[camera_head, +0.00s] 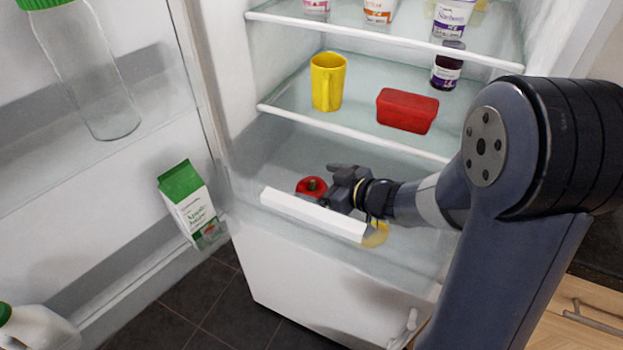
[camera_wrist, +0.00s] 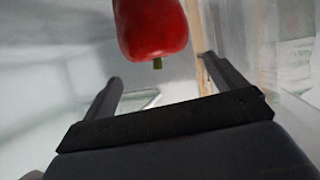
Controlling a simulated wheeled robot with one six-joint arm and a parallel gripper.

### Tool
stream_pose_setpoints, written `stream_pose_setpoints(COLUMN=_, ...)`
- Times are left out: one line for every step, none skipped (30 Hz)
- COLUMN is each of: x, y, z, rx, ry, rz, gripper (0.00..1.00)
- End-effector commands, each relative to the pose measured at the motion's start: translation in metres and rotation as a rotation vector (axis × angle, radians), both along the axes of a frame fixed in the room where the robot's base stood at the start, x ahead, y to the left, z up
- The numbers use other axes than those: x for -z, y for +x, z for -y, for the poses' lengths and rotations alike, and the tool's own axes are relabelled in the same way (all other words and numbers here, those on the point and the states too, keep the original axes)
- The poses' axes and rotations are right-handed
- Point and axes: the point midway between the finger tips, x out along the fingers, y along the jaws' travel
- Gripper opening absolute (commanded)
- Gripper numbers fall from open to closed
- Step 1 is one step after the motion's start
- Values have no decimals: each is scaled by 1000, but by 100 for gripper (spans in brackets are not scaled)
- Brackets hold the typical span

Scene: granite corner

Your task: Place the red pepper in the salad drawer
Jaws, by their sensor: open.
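The red pepper (camera_head: 311,186) shows just behind the white front edge of the salad drawer (camera_head: 300,209), at the bottom of the fridge. It appears to be within the drawer's space; what it rests on is hidden. My gripper (camera_head: 329,187) is over the drawer, close to the right of the pepper, with its fingers pointing at it. In the wrist view, the pepper (camera_wrist: 152,28) lies just beyond the fingertips and between their lines, its green stem towards my gripper. The two fingers (camera_wrist: 160,70) are wide apart and the pepper is not gripped.
A yellow thing (camera_head: 376,234) shows at the drawer's right front. A yellow mug (camera_head: 327,82), a red box (camera_head: 407,110) and a dark jar (camera_head: 447,69) stand on the shelf above. The open door at left holds a juice carton (camera_head: 188,202) and glass bottle (camera_head: 82,70).

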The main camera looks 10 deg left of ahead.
Motion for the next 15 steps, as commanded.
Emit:
stream_pose_setpoints(x=-7, y=-4, z=9, rx=4, ry=-1, rz=1, gripper=92)
stream_pose_setpoints(x=-9, y=-7, z=13, rx=4, ry=1, rz=1, gripper=92)
stream_pose_setpoints(x=-10, y=-11, z=17, rx=3, ry=0, rz=0, gripper=92)
stream_pose_setpoints(x=-12, y=-12, z=20, rx=3, ry=-1, rz=1, gripper=92)
stream_pose_setpoints(x=-13, y=-14, z=23, rx=4, ry=-1, rz=1, gripper=92)
stream_pose_setpoints(x=-14, y=-17, z=26, rx=2, ry=0, rz=1, gripper=92)
stream_pose_setpoints(x=-15, y=-18, z=28, rx=1, ry=0, rz=0, gripper=92)
stream_pose_setpoints(x=-15, y=-19, z=29, rx=1, ry=0, rz=0, gripper=92)
stream_pose_setpoints(x=-16, y=-20, z=31, rx=1, ry=0, rz=0, gripper=92)
stream_pose_setpoints(x=-16, y=-21, z=32, rx=1, ry=0, rz=0, gripper=92)
stream_pose_setpoints(x=-16, y=-21, z=32, rx=1, ry=0, rz=0, gripper=92)
stream_pose_setpoints(x=-16, y=-22, z=33, rx=0, ry=0, rz=0, gripper=92)
stream_pose_setpoints(x=-16, y=-22, z=33, rx=0, ry=0, rz=0, gripper=92)
stream_pose_setpoints(x=-16, y=-22, z=33, rx=0, ry=0, rz=0, gripper=92)
stream_pose_setpoints(x=-16, y=-22, z=33, rx=-1, ry=0, rz=0, gripper=92)
